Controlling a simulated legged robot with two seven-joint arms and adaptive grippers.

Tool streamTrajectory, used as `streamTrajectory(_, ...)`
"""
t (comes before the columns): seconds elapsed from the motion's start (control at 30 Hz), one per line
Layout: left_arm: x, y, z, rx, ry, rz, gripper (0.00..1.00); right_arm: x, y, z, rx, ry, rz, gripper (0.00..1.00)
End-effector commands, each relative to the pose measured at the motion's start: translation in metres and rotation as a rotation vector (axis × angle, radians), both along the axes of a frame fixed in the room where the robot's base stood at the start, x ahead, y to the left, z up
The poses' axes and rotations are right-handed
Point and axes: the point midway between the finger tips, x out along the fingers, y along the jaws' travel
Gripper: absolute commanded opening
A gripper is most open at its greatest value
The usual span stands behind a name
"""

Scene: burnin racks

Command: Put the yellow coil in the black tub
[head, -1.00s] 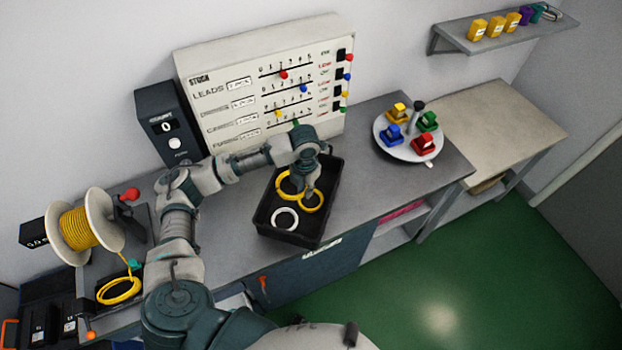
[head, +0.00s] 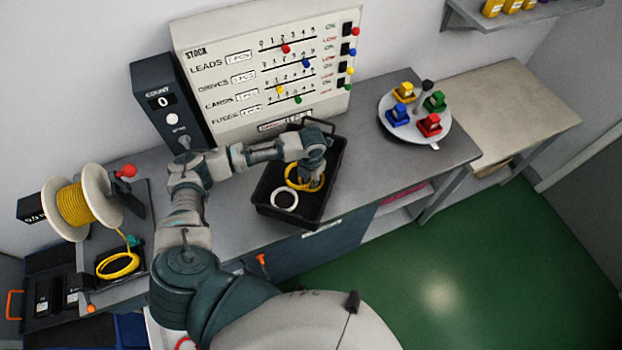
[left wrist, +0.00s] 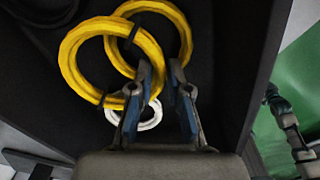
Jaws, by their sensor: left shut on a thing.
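The black tub (head: 262,207) stands on the grey bench; its dark wall also shows in the left wrist view (left wrist: 240,60). My left gripper (head: 316,183) reaches down into it. In the left wrist view, my left gripper (left wrist: 160,80) has blue fingers shut on a yellow coil. Two overlapping yellow rings show there: one at the left (left wrist: 68,62) and one behind (left wrist: 183,35). The fingers hide where they grip, so I cannot tell which ring is held. A white ring (head: 285,199) lies in the tub. My right gripper is not in view.
A yellow spool (head: 76,205) stands at the left, with another yellow coil (head: 118,265) near it. A counter box (head: 172,105) and a stock panel (head: 270,75) stand behind the tub. A round plate (head: 437,138) with coloured blocks is at the right.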

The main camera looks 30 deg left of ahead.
Motion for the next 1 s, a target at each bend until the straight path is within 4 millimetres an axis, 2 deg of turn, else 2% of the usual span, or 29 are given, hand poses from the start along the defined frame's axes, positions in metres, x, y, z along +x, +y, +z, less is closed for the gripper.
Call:
streamTrajectory(0.17,0.0,-0.003,-0.002,0.003,0.004,-0.001,0.0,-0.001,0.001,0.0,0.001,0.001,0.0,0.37)
streamTrajectory(0.2,0.0,-0.003,-0.003,0.003,0.004,-0.001,0.19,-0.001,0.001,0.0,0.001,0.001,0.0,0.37)
streamTrajectory(0.3,0.0,-0.001,-0.002,0.002,0.003,-0.001,0.41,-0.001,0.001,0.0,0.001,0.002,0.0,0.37)
streamTrajectory(0.67,0.001,0.002,0.002,-0.002,0.0,0.0,0.41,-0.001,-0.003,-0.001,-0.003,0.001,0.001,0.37)
streamTrajectory(0.77,0.002,0.001,0.015,-0.001,-0.002,0.0,0.41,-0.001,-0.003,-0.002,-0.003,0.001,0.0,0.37)
streamTrajectory(1.0,0.002,-0.001,0.07,0.0,-0.002,-0.001,0.41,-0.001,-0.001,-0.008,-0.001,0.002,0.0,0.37)
